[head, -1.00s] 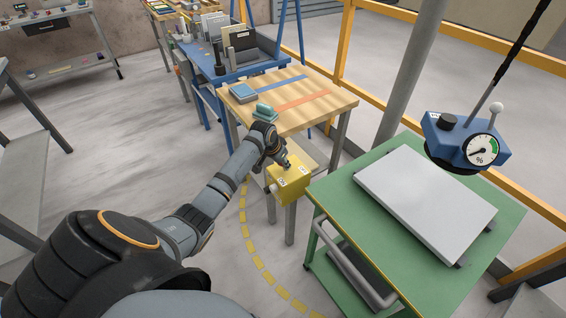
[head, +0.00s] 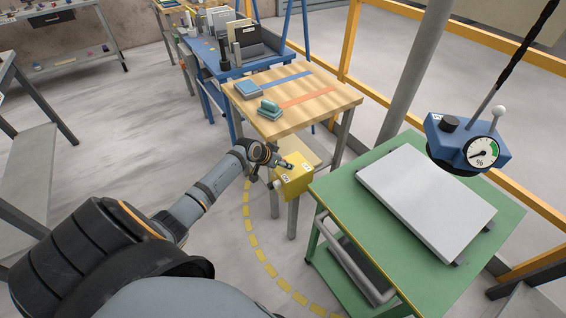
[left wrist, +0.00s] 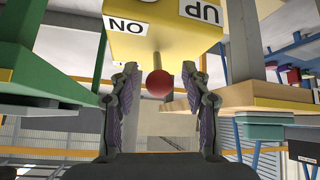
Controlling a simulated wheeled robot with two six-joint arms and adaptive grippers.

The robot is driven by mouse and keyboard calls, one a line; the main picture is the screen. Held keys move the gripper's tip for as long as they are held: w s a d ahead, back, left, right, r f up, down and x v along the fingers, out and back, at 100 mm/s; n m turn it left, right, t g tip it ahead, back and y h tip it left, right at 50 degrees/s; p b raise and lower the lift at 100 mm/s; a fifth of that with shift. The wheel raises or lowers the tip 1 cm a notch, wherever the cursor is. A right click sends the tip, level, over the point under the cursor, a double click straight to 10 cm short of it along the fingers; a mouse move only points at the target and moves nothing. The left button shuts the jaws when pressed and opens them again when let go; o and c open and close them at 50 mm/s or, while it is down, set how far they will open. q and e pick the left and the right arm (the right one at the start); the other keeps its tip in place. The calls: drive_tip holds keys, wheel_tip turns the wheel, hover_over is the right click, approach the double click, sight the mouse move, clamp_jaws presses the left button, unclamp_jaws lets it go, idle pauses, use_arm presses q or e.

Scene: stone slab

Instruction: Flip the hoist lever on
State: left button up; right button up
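The yellow hoist box (head: 297,181) stands on a post left of the green cart. My left gripper (head: 284,165) is at the box's left side. In the left wrist view my left gripper (left wrist: 160,72) is open, one finger on each side of the red ball, with gaps visible. My right gripper is not in view.
A pale slab (head: 426,198) lies on the green cart (head: 345,190). A blue lifter with a gauge (head: 468,143) hangs above it. Yellow rails run behind.

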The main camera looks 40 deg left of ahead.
use_arm(q)
drive_tip(key=shift+r, duration=0.15)
drive_tip(key=v, duration=1.1)
drive_tip(key=shift+s+r, duration=0.2)
drive_tip(key=shift+s, duration=0.15)
drive_tip(key=shift+a, duration=0.2)
